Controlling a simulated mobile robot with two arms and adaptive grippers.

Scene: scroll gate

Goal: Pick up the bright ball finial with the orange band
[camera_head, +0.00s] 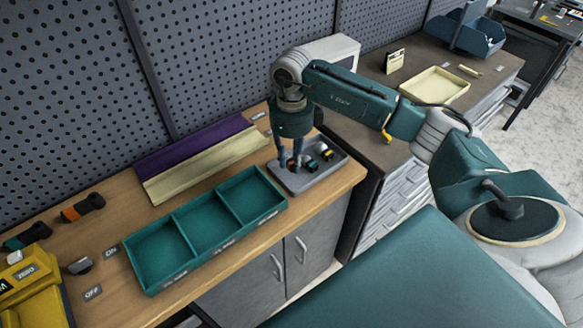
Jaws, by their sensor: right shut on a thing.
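My right gripper (291,164) reaches down from above into the left part of a grey tray (340,161) on the wooden bench. Its fingers are shut on a small finial low between the fingertips. The fingers largely cover this finial, and I cannot make out its band colour for certain. Several other small finials lie in the same tray just right of the fingers, among them a dark one with a bright top (326,153). My left gripper is not in view.
A teal three-compartment tray (207,226) stands empty left of the grey tray. Dark tools (83,207) and a yellow device (33,287) sit at the left.

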